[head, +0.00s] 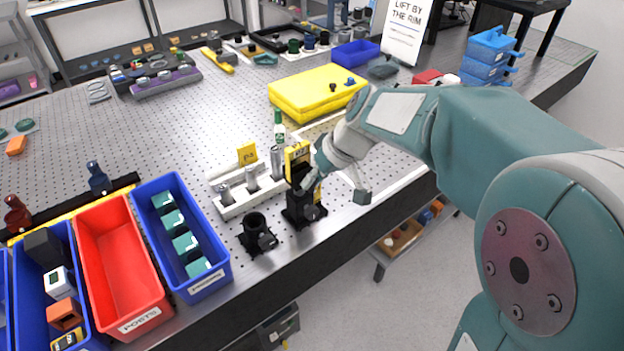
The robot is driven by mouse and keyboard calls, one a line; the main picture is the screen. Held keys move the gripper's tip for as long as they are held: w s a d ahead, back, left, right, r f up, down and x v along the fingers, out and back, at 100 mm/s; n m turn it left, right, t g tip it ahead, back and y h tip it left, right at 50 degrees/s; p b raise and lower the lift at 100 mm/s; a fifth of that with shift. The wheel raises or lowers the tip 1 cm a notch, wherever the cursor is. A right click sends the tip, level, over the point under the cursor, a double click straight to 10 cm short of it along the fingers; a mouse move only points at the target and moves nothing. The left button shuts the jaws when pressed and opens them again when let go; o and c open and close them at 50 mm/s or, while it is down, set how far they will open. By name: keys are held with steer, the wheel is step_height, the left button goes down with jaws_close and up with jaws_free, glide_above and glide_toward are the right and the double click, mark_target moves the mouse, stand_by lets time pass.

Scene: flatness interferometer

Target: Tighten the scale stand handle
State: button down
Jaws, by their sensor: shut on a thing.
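The scale stand (297,208) is a black upright post on a base near the table's front edge, with a yellow scale (297,153) standing upright at its top. My gripper (311,183) reaches in from the right and is at the right side of the stand's post. It is shut on the stand's handle, which the fingers and wrist mostly hide. I cannot tell how far the handle is turned.
A black post holder (256,233) stands just left of the scale stand. A white rack (240,199) with metal posts is behind it. Blue (205,240) and red (118,262) bins line the left front. A yellow case (315,92) lies behind. The perforated table's front edge is close.

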steer(key=y, duration=0.1)
steer(key=g+y, duration=0.1)
steer(key=y, duration=0.1)
steer(key=shift+w+d+f+m+g, duration=0.2)
steer(key=shift+m+g, duration=0.1)
steer(key=shift+m, duration=0.1)
steer(key=g+y, duration=0.1)
steer(key=y, duration=0.2)
steer(key=shift+d+f+m, duration=0.1)
steer(key=shift+f+m, duration=0.05)
steer(key=shift+m, duration=0.25)
steer(key=y, duration=0.1)
steer(key=m+g+y, duration=0.1)
steer(key=y, duration=0.1)
steer(key=g+y, duration=0.1)
steer(key=y, duration=0.1)
steer(key=shift+f+m, duration=0.25)
steer(key=shift+m, duration=0.15)
steer(key=shift+y, duration=0.3)
steer(key=c, duration=0.7)
jaws_free()
steer(key=shift+f, duration=0.1)
steer(key=shift+g, duration=0.3)
steer(key=shift+d, duration=0.1)
